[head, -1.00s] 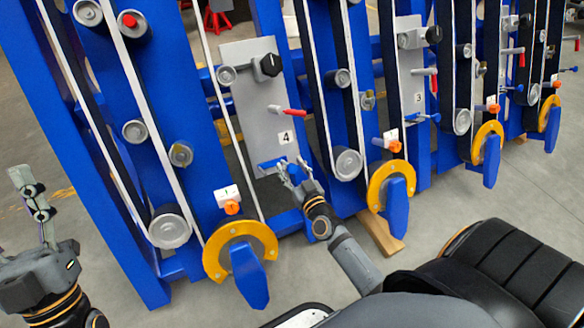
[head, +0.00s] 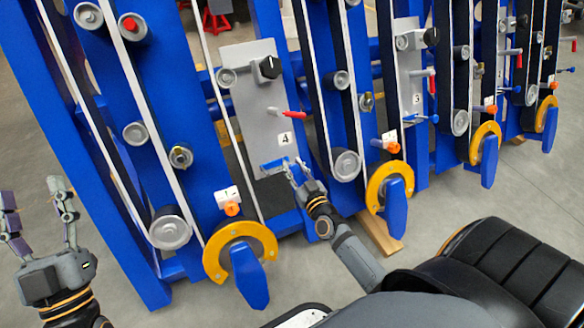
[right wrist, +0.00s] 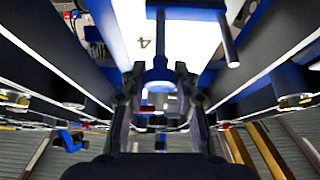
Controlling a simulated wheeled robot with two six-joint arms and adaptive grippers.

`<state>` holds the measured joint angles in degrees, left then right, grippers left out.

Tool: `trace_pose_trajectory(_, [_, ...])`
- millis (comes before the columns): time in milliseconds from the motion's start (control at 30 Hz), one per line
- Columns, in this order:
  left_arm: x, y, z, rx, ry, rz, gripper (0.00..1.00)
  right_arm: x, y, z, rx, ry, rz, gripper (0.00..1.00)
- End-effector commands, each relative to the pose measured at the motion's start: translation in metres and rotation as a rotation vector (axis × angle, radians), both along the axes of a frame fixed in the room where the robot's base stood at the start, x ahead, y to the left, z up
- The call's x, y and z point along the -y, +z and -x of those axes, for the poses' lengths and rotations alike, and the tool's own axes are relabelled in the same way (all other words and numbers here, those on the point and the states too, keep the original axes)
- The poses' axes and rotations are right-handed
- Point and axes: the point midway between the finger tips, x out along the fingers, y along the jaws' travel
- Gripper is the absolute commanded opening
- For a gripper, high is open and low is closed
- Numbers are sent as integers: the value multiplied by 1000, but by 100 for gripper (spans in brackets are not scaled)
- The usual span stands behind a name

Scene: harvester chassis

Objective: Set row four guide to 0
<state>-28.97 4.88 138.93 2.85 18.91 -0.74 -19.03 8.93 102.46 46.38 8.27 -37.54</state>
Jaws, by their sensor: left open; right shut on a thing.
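The row four panel (head: 262,135) is a grey plate marked 4, left of centre in the head view. It carries a black knob (head: 270,67), a red-handled lever (head: 292,113) and a blue lever (head: 272,165) low down. My right gripper (head: 293,172) is at the blue lever. In the right wrist view the blue lever (right wrist: 158,75) stands between the two fingers of my right gripper (right wrist: 160,88), which is shut on it. The fingers hide part of it in the head view. No scale reading is legible. My left gripper (head: 37,200) is open and empty at the far left.
Blue frames with belts and rollers flank the panel. A yellow ring with a blue paddle (head: 250,275) stands below left, another (head: 396,205) to the right. An orange knob (head: 232,209) sits beside label 1. Grey floor is free in front.

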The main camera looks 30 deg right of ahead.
Motion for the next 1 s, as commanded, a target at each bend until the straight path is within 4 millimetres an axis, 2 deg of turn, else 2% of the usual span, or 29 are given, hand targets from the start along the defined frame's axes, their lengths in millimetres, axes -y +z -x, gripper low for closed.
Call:
trace_pose_trajectory(333, [0,-6,-3,-27,1,0,53,3,1,0,7,-5,3,0])
trace_pose_trajectory(367, [0,-6,-3,-27,1,0,53,4,1,0,7,-5,3,31])
trace_pose_trajectory(500, [0,-5,-3,-27,1,0,53,3,1,0,6,-5,2,50])
trace_pose_trajectory(533, [0,-5,-3,-27,1,0,53,3,1,0,6,-4,2,52])
trace_pose_trajectory(833, [0,-4,-3,-23,1,-1,53,3,0,2,3,-3,1,52])
trace_pose_trajectory(933, [0,-4,-3,-23,1,-1,53,2,-1,13,1,-3,2,52])
trace_pose_trajectory(1000, [0,-4,-3,-23,1,-1,53,1,-1,27,1,-3,2,52])
